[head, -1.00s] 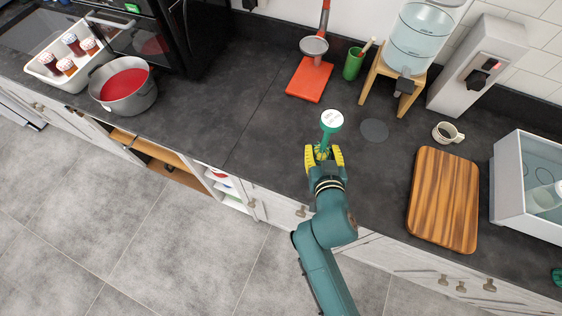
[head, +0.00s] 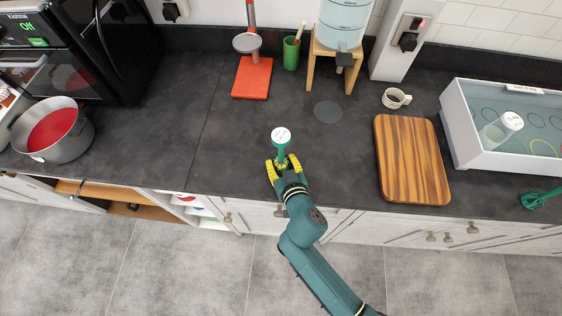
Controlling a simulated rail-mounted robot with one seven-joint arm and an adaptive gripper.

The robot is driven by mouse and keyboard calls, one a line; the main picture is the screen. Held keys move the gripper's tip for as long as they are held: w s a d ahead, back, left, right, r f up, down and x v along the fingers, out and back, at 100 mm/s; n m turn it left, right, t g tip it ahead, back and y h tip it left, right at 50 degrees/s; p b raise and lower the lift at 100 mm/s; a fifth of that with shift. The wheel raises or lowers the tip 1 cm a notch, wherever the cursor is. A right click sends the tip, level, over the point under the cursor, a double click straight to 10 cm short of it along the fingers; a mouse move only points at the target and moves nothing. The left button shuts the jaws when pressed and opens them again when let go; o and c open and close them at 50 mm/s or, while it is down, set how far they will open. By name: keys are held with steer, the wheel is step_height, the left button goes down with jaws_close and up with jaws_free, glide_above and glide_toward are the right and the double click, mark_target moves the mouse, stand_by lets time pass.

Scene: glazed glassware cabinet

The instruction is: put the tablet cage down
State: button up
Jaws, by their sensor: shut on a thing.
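My gripper (head: 283,170) has yellow fingers and is shut on a green thing with a round white labelled top, which I take to be the tablet cage (head: 281,136). It is held over the dark worktop, near the front edge. The cage looks roughly upright with its white top facing me. I cannot tell whether its lower end touches the worktop. The fingers hide part of its green stem.
A wooden board (head: 411,158) lies right of my gripper, with a cup (head: 396,98) behind it. A white-walled tray (head: 457,125) with marked outlines holds a clear cylinder (head: 497,131). A red-based stand (head: 252,78) is at the back. Worktop left of my gripper is clear.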

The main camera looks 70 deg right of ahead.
steer(key=o, duration=1.2)
steer(key=shift+r+p, duration=0.35)
steer(key=shift+p, duration=0.1)
steer(key=v, duration=1.2)
steer(key=shift+f, duration=0.2)
